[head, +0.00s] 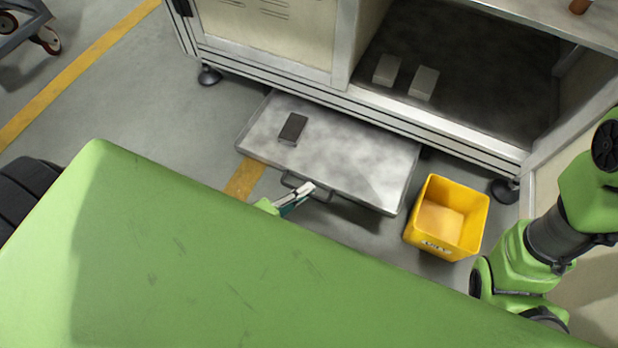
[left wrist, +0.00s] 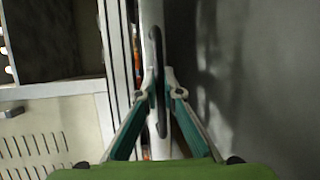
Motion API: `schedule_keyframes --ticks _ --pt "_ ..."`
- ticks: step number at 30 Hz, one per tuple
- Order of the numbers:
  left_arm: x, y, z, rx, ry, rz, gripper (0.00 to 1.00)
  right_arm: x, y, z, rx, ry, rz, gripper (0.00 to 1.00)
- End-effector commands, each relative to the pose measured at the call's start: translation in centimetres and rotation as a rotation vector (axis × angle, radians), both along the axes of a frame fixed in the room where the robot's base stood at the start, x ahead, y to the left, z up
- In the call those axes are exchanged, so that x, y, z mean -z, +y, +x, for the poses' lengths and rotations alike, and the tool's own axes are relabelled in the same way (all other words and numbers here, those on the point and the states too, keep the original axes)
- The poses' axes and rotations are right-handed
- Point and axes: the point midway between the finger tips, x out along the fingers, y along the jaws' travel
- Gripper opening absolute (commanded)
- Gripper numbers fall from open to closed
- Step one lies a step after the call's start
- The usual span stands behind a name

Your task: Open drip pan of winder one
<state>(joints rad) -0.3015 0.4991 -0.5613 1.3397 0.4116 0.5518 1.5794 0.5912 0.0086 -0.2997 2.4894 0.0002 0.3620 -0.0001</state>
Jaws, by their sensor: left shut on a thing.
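The drip pan (head: 345,160) is a flat grey metal tray under the winder cabinet. It sticks out from below the cabinet's lower rail over the floor. Its bar handle (head: 325,196) is on the front edge. My left gripper (head: 308,188) is at this handle, partly hidden by my green body. In the left wrist view the fingers (left wrist: 163,90) are closed around the dark handle (left wrist: 161,65), beside the pan's pale front edge (left wrist: 150,25). My right arm shows at the right of the head view, but its gripper is out of sight.
A dark block (head: 293,128) lies on the pan. A yellow bin (head: 419,238) stands on the floor close to the pan's right front corner. Two grey blocks (head: 386,69) lie inside the open cabinet bay. Cabinet feet (head: 209,75) stand either side. The floor left of the pan is clear.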

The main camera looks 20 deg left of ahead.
Motion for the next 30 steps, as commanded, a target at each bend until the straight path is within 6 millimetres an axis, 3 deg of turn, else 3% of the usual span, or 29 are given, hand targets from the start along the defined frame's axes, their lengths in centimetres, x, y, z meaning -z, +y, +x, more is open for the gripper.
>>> schedule_keyframes --ticks 15,16,18,30 --pt "0.06 0.03 -0.69 0.000 0.000 0.001 0.00 0.05 0.02 0.33 0.000 0.009 -0.001 0.40" --pt "0.06 0.03 -0.69 0.000 0.000 0.001 0.12 0.05 0.03 0.33 0.000 0.009 -0.001 0.40" --pt "0.05 0.03 -0.68 0.000 0.000 0.001 0.25 0.05 0.03 0.33 -0.001 0.009 -0.001 0.40" --pt "-0.26 0.03 -0.67 0.000 0.000 0.000 0.25 0.07 0.00 0.17 0.002 0.004 -0.002 0.40"
